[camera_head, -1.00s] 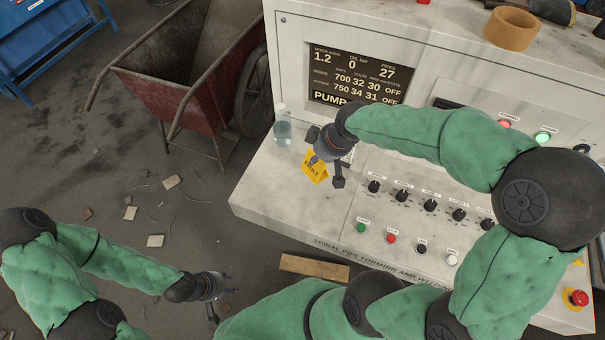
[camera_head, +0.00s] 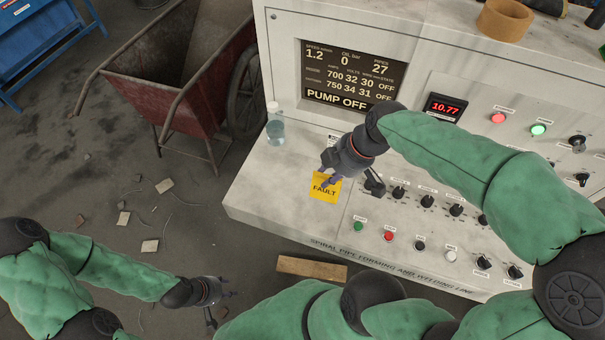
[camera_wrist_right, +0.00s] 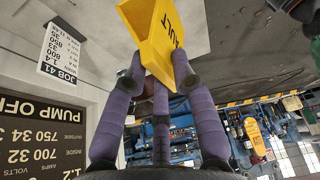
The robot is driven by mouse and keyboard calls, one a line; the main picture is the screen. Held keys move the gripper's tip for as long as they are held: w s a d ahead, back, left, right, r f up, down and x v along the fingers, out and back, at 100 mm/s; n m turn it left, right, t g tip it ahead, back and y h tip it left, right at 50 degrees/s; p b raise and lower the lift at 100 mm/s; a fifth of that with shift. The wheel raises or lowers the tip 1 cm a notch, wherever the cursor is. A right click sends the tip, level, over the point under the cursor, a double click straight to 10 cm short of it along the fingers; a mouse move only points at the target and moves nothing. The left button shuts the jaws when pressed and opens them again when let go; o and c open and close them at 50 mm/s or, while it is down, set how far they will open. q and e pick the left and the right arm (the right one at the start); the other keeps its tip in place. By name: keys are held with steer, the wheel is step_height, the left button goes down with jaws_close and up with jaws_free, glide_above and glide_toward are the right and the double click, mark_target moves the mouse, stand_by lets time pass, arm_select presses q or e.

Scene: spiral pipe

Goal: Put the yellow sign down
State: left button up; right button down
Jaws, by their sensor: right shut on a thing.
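The yellow sign (camera_head: 325,187), marked "FAULT", is at the left part of the control panel's sloped front ledge (camera_head: 262,188). My right gripper (camera_head: 333,180) is above and behind it, shut on its upper part. In the right wrist view, the folded yellow sign (camera_wrist_right: 158,40) sits between the purple fingers (camera_wrist_right: 160,85) of this gripper. Whether the sign's lower edge touches the ledge is hard to tell. My left gripper (camera_head: 218,298) is low at the left, over the floor, away from the sign; its fingers look spread and empty.
A clear bottle (camera_head: 275,125) stands on the ledge left of the sign. Knobs (camera_head: 398,192) and buttons (camera_head: 388,236) lie to the right. A job card (camera_wrist_right: 62,52) shows in the wrist view. A red wheelbarrow (camera_head: 185,90) stands at the left.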

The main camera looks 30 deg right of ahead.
steer(key=shift+w+a+f+b, duration=0.35)
steer(key=shift+w+f+b, duration=0.2)
steer(key=shift+w+f, duration=1.1)
steer(key=shift+w+a+f+b, duration=0.3)
steer(key=shift+w+f+b, duration=0.25)
steer(key=shift+w+f, duration=1.1)
steer(key=shift+w+a+f+b, duration=0.45)
steer(key=shift+w+f, duration=0.7)
steer(key=shift+f, duration=0.95)
steer(key=shift+d+f, duration=0.1)
steer(key=shift+f, duration=0.05)
steer(key=c, duration=1)
jaws_free()
